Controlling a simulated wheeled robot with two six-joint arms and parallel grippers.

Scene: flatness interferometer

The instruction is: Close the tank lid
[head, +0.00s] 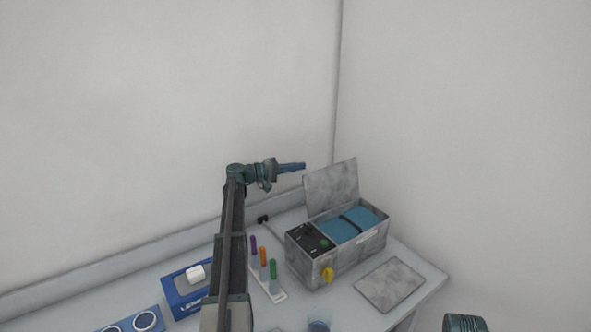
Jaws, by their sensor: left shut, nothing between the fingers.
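The tank (345,261) is a grey mottled box on the bench, with blue (346,228) showing inside its open top. Its lid (331,188) stands up, tilted back, along the rear edge. My left gripper (304,166) is shut and empty, pointing right, and in the picture it lies just left of the lid's upper left corner. I cannot tell whether it touches the lid. A teal part of my right arm shows at the bottom right edge, but its gripper is out of view.
A rack of colored tubes (273,278) stands left of the tank. A blue box (184,292) with a white piece on top is farther left. A flat grey plate (390,285) lies right of the tank. A blue cup (318,326) is at the front. Walls close off the back and right.

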